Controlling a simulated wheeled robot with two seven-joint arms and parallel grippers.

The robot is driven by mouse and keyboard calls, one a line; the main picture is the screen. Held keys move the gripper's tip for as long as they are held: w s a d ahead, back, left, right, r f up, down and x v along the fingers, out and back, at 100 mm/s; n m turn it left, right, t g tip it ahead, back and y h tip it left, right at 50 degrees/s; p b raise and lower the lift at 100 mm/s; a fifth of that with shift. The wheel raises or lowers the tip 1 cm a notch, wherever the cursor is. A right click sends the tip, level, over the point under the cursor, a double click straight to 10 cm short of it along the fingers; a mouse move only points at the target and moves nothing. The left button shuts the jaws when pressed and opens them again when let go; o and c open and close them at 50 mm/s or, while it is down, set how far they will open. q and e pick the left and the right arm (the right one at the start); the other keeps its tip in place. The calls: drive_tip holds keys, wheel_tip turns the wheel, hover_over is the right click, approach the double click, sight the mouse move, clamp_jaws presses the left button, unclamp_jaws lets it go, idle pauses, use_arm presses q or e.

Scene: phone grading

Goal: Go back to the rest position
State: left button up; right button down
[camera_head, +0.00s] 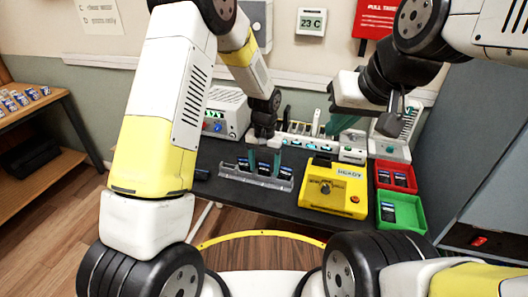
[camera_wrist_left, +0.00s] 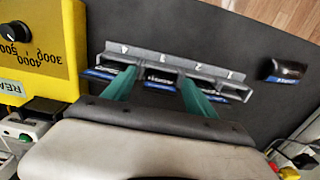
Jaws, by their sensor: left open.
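My left gripper (camera_head: 264,164) is over the grey slotted rack (camera_head: 284,184) on the dark table. In the left wrist view its teal fingers (camera_wrist_left: 158,88) are spread apart, with nothing held between them. The rack (camera_wrist_left: 150,58) carries slot numbers and holds several dark phones with blue edges; one phone (camera_wrist_left: 160,82) shows between the fingers. I cannot tell whether the fingertips touch the rack. My right gripper (camera_head: 352,120) hangs above the back of the table, right of the left one. Its teal fingers are partly hidden, so its opening is unclear.
A yellow device (camera_head: 332,202) with a dial stands right of the rack. A red tray (camera_head: 382,182) and a green tray (camera_head: 416,222) at the right hold phones. A dark object (camera_head: 202,174) lies left of the rack. A white instrument box (camera_head: 226,110) stands behind.

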use_arm(q)
wheel_tip(320, 180, up, 8)
drive_tip(key=shift+a+r, duration=0.1)
drive_tip(key=shift+r, duration=0.05)
drive_tip(key=s+a+r+n+t+h, duration=0.1)
drive_tip(key=s+a+r, duration=0.15)
drive_tip(key=r, duration=0.35)
drive_tip(key=s+a+r+t, duration=0.1)
drive_tip(key=s+a+r, duration=0.1)
drive_tip(key=a+r, duration=0.25)
drive_tip(key=s+a+r+t, duration=0.1)
drive_tip(key=s+a+r, duration=0.1)
drive_tip(key=s, duration=0.4)
drive_tip(key=s+a+r+n+t, duration=0.1)
drive_tip(key=s+a+r, duration=0.2)
drive_tip(key=s+r, duration=0.2)
drive_tip(key=s+a+r+n+t+h, duration=0.1)
drive_tip(key=s+a+r+t, duration=0.1)
drive_tip(key=s, duration=0.5)
drive_tip(key=shift+a+r, duration=0.45)
drive_tip(key=shift+r, duration=0.65)
